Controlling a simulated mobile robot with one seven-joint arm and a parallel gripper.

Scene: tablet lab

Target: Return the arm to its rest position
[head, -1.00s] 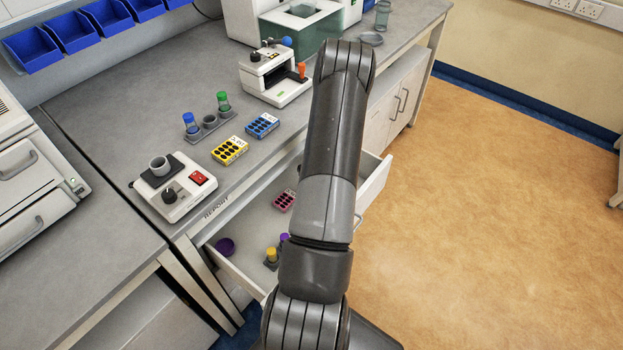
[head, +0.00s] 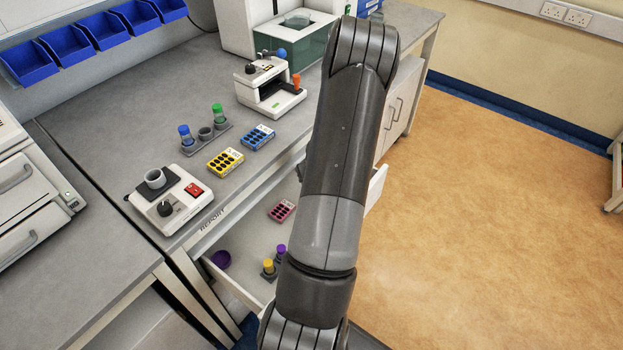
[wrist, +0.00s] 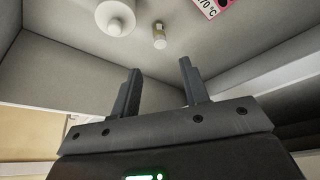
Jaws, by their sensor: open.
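My arm (head: 340,170) rises through the middle of the head view, and its end, with the gripper, is out of sight there. In the wrist view my gripper (wrist: 160,68) has its two dark fingers apart, with nothing between them. Beyond the fingers are pale walls, a white round fitting (wrist: 115,17), a small capped cylinder (wrist: 159,35) and part of a pink label (wrist: 213,6) reading "70 °C". The fingers touch none of these.
An open drawer (head: 231,290) sticks out left of my arm, holding a pink blister pack (head: 281,210), a purple bowl (head: 221,259) and capped vials. The bench (head: 95,130) carries a device (head: 170,200), yellow and blue packs and a vial rack.

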